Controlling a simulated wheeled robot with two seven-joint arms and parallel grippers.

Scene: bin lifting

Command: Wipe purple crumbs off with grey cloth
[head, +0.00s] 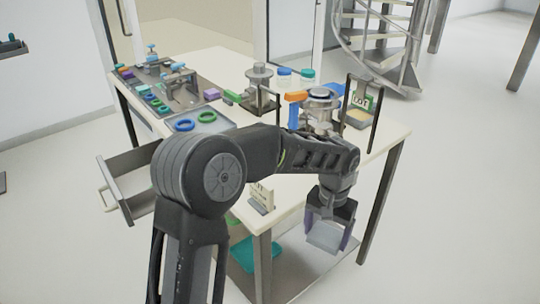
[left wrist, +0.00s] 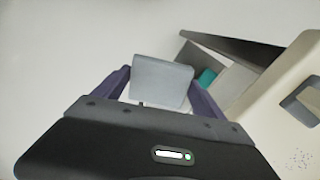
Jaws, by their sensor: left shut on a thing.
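My left gripper (head: 329,232) is shut on the grey cloth (head: 325,238), which looks like a flat pale grey pad between its dark purple fingers. The gripper points down beyond the table's near right edge, with the cloth below the tabletop's height in the picture. In the left wrist view the cloth (left wrist: 162,80) sits between both fingers, clear of the cream tabletop (left wrist: 265,105). Small faint specks (left wrist: 299,158) lie on the tabletop at the lower right there; their colour is hard to tell. I cannot make out crumbs in the head view. My right gripper is not in view.
An open drawer (head: 130,175) juts out left. A teal bin (head: 257,254) is on the lower shelf.

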